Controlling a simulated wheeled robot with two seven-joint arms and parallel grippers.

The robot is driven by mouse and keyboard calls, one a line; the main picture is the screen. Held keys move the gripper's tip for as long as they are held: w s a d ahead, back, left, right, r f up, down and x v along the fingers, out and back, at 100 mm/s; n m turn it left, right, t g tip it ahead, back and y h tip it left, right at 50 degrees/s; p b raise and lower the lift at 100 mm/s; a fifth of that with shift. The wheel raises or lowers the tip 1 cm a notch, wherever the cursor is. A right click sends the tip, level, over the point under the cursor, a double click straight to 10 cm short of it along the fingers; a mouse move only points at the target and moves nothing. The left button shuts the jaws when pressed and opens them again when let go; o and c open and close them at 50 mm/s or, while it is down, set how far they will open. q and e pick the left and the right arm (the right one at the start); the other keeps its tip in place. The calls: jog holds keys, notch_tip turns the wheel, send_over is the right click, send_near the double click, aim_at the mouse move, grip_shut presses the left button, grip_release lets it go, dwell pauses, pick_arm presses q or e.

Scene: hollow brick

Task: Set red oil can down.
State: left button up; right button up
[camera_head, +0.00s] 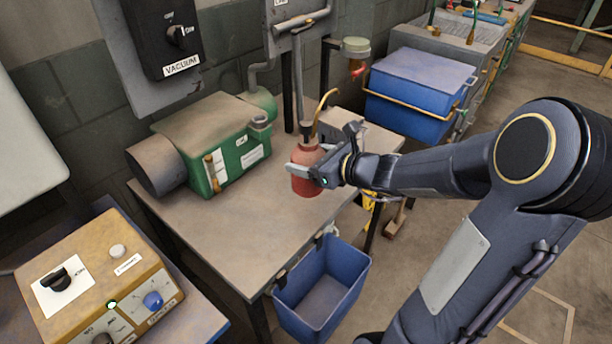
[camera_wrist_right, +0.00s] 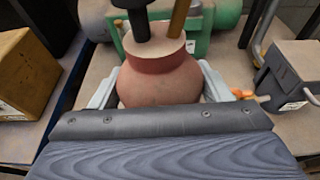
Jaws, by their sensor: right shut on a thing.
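The red oil can (camera_head: 307,176) is a small round can with a dark top and a thin brass spout, upright over the right part of the grey table (camera_head: 225,233). My right gripper (camera_head: 305,172) is shut on its body from the right. In the right wrist view the can (camera_wrist_right: 158,80) sits between the two pale fingers of the gripper (camera_wrist_right: 158,92). I cannot tell whether the can's base touches the tabletop. My left gripper does not show.
A green pump (camera_head: 225,150) stands on the table left of the can. A grey box (camera_head: 343,128) is behind the can. A blue bin (camera_head: 322,290) hangs at the table's front edge. A control box (camera_head: 95,285) is at lower left. The table's front left is clear.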

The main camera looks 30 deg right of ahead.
jog(key=shift+s+d+r, duration=0.2)
jog(key=shift+s+d, duration=0.1)
jog(key=shift+d, duration=0.2)
jog(key=shift+s+d+r, duration=0.15)
jog(key=shift+s+d, duration=0.1)
jog(key=shift+d, duration=0.25)
jog(key=shift+s+d, duration=0.2)
jog(key=shift+s, duration=0.05)
jog(key=w+a+f+b, duration=0.1)
jog(key=w+a+f, duration=0.1)
jog(key=w+f, duration=0.1)
jog(key=w+a+f, duration=0.3)
jog(key=w+f, duration=0.1)
jog(key=f, duration=0.1)
jog(key=w+a+f+b, duration=0.1)
jog(key=w+a+f, duration=0.2)
jog(key=w+f, duration=0.1)
jog(key=shift+a+f+b, duration=0.1)
jog(key=shift+f+b, duration=0.2)
jog(key=shift+f, duration=0.15)
jog(key=shift+f, duration=0.1)
jog(key=o, duration=1.2)
jog(key=shift+s, duration=0.1)
